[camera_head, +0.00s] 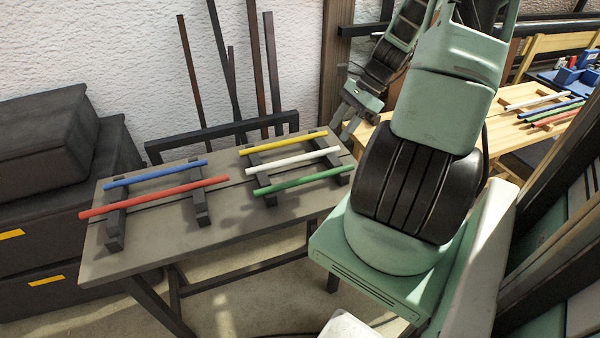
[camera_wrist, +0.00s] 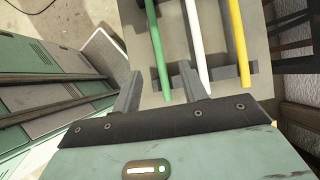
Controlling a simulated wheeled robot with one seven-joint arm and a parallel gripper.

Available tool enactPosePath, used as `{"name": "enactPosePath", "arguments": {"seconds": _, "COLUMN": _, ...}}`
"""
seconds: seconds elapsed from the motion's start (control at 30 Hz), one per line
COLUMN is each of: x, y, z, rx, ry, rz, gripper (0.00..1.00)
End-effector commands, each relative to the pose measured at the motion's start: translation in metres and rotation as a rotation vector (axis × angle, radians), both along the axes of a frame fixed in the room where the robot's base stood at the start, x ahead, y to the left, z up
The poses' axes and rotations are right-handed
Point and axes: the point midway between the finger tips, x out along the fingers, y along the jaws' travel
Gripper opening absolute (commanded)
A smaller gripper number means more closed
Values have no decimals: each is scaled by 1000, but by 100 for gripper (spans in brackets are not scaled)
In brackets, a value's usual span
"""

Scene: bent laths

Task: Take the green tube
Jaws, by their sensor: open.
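The green tube (camera_head: 303,180) lies across two dark rests at the right end of the grey bench (camera_head: 165,240), nearest the bench's front edge of three tubes there. The white tube (camera_head: 293,160) and yellow tube (camera_head: 283,143) lie behind it, roughly parallel. My gripper (camera_head: 345,124) is open and empty, above and behind the bench's right end. I cannot tell the gap between fingers and tube.
Blue (camera_head: 155,174) and red (camera_head: 153,197) tubes lie on rests at the bench's left end. Dark rods (camera_head: 228,75) lean against the wall behind. Another table (camera_head: 500,125) at right holds several tubes, one green (camera_head: 553,116). Black cases (camera_head: 50,150) stand at left.

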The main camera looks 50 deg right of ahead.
Motion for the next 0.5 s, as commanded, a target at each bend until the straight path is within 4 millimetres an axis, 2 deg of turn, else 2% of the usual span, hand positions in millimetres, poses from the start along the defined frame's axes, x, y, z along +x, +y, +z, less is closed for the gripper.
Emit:
{"name": "enactPosePath", "arguments": {"seconds": 0.3, "x": 19, "y": 34, "z": -58, "rx": 6, "ry": 0, "rz": 6, "gripper": 43}}
{"name": "enactPosePath", "arguments": {"seconds": 0.5, "x": 27, "y": 47, "z": -82, "rx": 2, "ry": 0, "rz": 6, "gripper": 43}}
